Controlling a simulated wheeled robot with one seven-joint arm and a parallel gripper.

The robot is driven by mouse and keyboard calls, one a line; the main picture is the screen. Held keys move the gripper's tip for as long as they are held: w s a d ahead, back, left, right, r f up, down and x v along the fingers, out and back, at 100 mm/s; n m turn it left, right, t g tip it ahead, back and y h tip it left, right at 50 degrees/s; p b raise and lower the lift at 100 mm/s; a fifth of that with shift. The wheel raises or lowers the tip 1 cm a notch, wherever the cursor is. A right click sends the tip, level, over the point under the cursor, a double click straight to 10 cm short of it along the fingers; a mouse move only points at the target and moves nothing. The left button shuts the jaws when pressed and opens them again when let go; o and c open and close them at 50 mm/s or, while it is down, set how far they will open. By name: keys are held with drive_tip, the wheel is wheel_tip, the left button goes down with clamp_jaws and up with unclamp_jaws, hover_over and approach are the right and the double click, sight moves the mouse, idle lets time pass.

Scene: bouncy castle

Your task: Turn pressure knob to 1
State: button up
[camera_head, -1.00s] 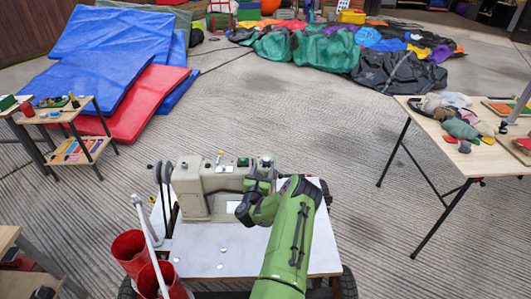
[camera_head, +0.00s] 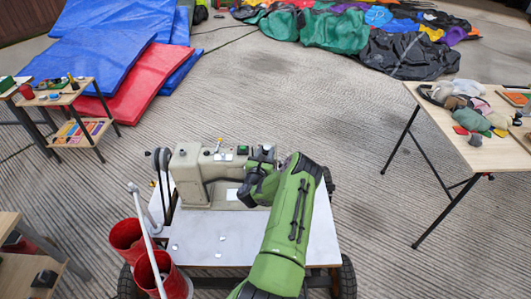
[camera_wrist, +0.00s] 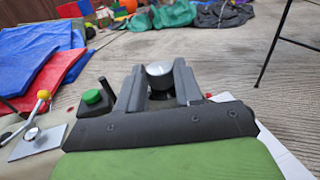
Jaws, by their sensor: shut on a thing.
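The pressure knob (camera_wrist: 159,70), a round silver-topped piece, sits between the two fingers of my gripper (camera_wrist: 158,88) in the wrist view. The fingers are shut on its sides. Any number or mark on the knob is too small or hidden to read. In the head view my gripper (camera_head: 263,158) is at the top right end of the beige sewing machine (camera_head: 195,180). My green arm reaches up to it from below. A green button (camera_wrist: 92,97) stands left of the gripper, also visible in the head view (camera_head: 243,150).
A yellow-tipped lever (camera_wrist: 43,95) is further left on the machine. The white tabletop (camera_head: 215,240) holds a few small pale pieces. Red buckets (camera_head: 128,238) stand at its left. A wooden table (camera_head: 480,150) is at right. Open floor lies beyond.

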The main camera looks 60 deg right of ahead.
drive_tip(key=shift+f+n+t+b, duration=0.15)
drive_tip(key=shift+n+t+b, duration=0.2)
drive_tip(key=shift+b, duration=0.55)
drive_tip(key=shift+s+n+t+y+b, duration=0.15)
drive_tip(key=shift+n+t+y+b, duration=0.2)
drive_tip(key=shift+t+b, duration=0.5)
drive_tip(key=shift+r, duration=0.2)
drive_tip(key=o, duration=1)
drive_tip(key=shift+o, duration=0.2)
drive_tip(key=shift+a+f, duration=0.1)
drive_tip(key=shift+a, duration=0.35)
drive_tip(key=b+v, duration=0.2)
drive_tip(key=v, duration=1.3)
drive_tip(key=shift+d, duration=0.1)
